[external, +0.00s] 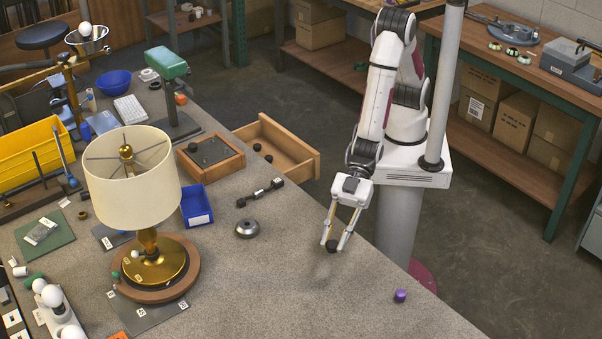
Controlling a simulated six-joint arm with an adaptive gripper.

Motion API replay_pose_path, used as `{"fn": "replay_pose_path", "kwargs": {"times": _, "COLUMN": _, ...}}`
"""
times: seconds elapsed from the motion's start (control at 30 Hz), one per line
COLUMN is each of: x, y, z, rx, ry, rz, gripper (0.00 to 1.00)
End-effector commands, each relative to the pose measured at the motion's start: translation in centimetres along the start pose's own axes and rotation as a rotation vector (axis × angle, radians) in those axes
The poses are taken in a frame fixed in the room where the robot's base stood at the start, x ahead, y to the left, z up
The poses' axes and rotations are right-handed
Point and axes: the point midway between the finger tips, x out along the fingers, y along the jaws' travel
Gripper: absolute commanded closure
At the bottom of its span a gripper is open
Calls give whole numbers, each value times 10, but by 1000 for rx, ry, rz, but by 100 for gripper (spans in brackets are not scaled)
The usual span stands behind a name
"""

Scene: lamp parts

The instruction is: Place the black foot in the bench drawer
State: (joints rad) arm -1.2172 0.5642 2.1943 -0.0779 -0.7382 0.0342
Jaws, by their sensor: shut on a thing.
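My gripper (338,238) points down above the right part of the bench top. It is shut on a small round black foot (331,246), held between its fingertips. The wooden bench drawer (292,138) is pulled open at the bench's far edge, up and to the left of my gripper. Small dark pieces (268,158) show at the drawer's near side; I cannot tell exactly how they rest. Part of the drawer's inside is hidden by the bench edge.
A wooden tray (233,166) with dark parts sits beside the drawer. A blue bin (197,205), a dark rod-like tool (260,193), a grey metal dome (247,229) and a lamp (133,190) stand to the left. A purple piece (400,296) lies at right. The bench's front middle is clear.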

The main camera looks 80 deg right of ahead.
Motion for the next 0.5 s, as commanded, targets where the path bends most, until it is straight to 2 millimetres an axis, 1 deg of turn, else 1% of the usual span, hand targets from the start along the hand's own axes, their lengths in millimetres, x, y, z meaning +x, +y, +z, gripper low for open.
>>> {"fn": "replay_pose_path", "kwargs": {"times": 0.03, "x": 3, "y": -19, "z": 1, "rx": -14, "ry": -1, "rz": -28, "gripper": 91}}
{"fn": "replay_pose_path", "kwargs": {"times": 0.1, "x": 6, "y": -42, "z": 1, "rx": -30, "ry": 0, "rz": -62, "gripper": 91}}
{"fn": "replay_pose_path", "kwargs": {"times": 0.3, "x": 12, "y": -102, "z": 2, "rx": -73, "ry": 0, "rz": -150, "gripper": 91}}
{"fn": "replay_pose_path", "kwargs": {"times": 0.4, "x": 14, "y": -124, "z": 2, "rx": -89, "ry": 1, "rz": -183, "gripper": 91}}
{"fn": "replay_pose_path", "kwargs": {"times": 0.5, "x": 18, "y": -136, "z": -3, "rx": -98, "ry": 2, "rz": -202, "gripper": 91}}
